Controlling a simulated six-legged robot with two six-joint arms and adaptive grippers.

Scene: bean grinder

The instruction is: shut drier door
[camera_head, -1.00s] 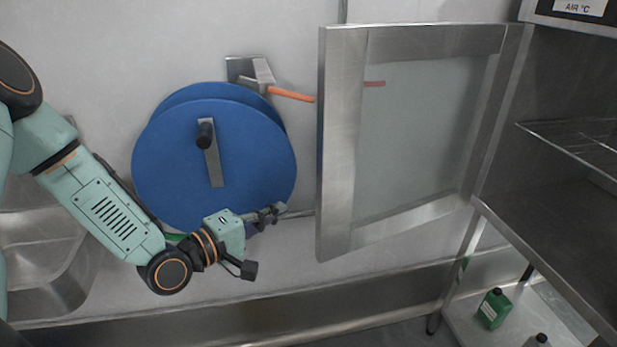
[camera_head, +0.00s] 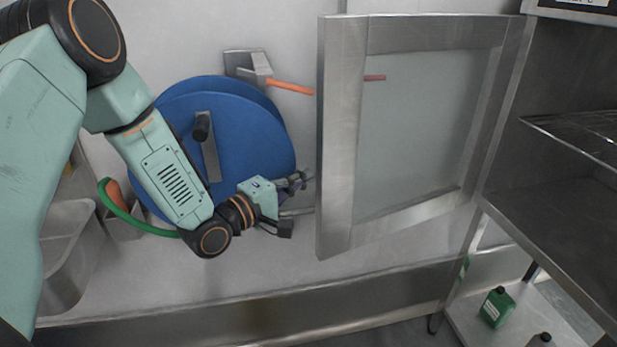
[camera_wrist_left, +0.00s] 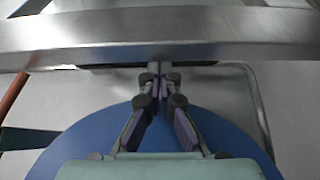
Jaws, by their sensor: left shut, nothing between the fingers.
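The drier door (camera_head: 340,140) has a steel frame around a pale glass pane (camera_head: 415,135). It stands wide open in the head view, swung out to the left from the drier (camera_head: 560,150). My left gripper (camera_head: 306,180) is just left of the door's free edge, with its fingers pointing at it. In the left wrist view the fingertips (camera_wrist_left: 155,68) are together and empty, just below the door's steel frame (camera_wrist_left: 160,33). I cannot tell whether they touch it. My right gripper is out of view.
A blue hose reel (camera_head: 240,130) hangs on the wall behind my left arm, with an orange hose end (camera_head: 290,88). A steel sink (camera_head: 65,255) is at the left. Wire racks (camera_head: 580,135) are inside the drier. A green bottle (camera_head: 496,307) stands on the shelf below.

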